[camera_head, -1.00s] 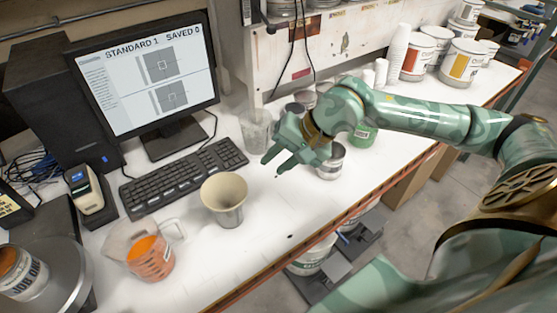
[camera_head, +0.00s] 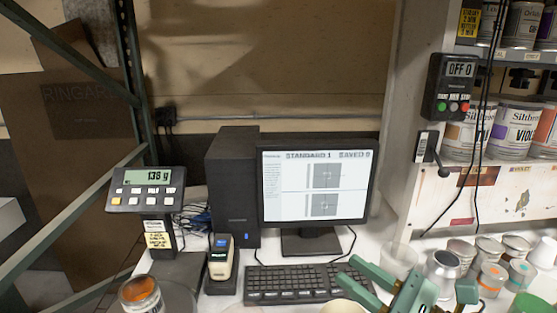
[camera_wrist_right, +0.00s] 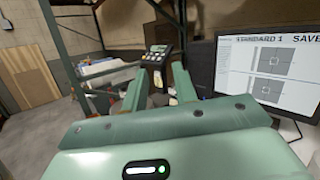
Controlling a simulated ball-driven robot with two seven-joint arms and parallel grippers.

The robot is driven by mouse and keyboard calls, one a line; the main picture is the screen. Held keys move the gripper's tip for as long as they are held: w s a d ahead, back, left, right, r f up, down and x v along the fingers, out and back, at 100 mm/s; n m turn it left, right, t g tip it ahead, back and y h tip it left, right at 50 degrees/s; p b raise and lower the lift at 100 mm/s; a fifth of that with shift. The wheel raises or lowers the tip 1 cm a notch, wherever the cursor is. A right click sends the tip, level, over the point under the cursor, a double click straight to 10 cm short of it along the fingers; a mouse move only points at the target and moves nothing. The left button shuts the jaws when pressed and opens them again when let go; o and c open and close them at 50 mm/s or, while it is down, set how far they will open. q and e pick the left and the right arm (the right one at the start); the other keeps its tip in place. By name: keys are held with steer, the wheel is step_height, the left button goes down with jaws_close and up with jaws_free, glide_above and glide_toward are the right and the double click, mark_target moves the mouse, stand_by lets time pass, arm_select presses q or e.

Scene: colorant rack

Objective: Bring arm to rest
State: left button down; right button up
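My right gripper (camera_head: 375,282) is green and shows at the bottom edge of the head view, in front of the keyboard, partly cut off by the frame. In the right wrist view its two fingers (camera_wrist_right: 160,85) stand apart with nothing between them. They point towards the scale display in the background. My left arm and gripper do not show.
A monitor (camera_head: 315,190), keyboard (camera_head: 290,284) and computer tower (camera_head: 233,180) stand on the white bench. A scale display (camera_head: 146,190) and handheld device (camera_head: 221,257) are left. An orange-filled can (camera_head: 140,293) is at lower left. Small cans (camera_head: 491,278) crowd the right.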

steer(key=w+d+f+m+t+h, duration=0.1)
steer(key=d+m+t+h, duration=0.5)
steer(key=m, duration=0.5)
steer(key=w+d+f+m+t+h, duration=0.1)
steer(key=d+f+m+h, duration=0.15)
steer(key=m+h, duration=0.65)
steer(key=s+d+f+m+g+h, duration=0.35)
steer(key=f+m, duration=0.25)
steer(key=m, duration=0.2)
steer(key=s+d+f+m+g+h, duration=0.2)
steer(key=s+d+f+m+g, duration=0.1)
steer(key=d+f+m+g, duration=0.3)
steer(key=s+a+f+m+g, duration=0.1)
steer(key=s+f+m+g, duration=0.3)
steer(key=s+f+m, duration=0.35)
steer(key=s+a+f+n+g+y+b, duration=0.1)
steer(key=s+a+f+g+y+b, duration=0.1)
steer(key=f, duration=1.3)
steer(key=s+a+f+g+y+b, duration=0.1)
steer(key=s+a+f+b, duration=0.15)
steer(key=f, duration=1.25)
steer(key=s+f+m+g+y+b, duration=0.2)
steer(key=s+f+g+b, duration=0.1)
steer(key=s+f, duration=1.6)
steer(key=shift+s+f+m+b, duration=0.15)
steer(key=shift+f+m+b, duration=0.2)
steer(key=shift+f, duration=0.15)
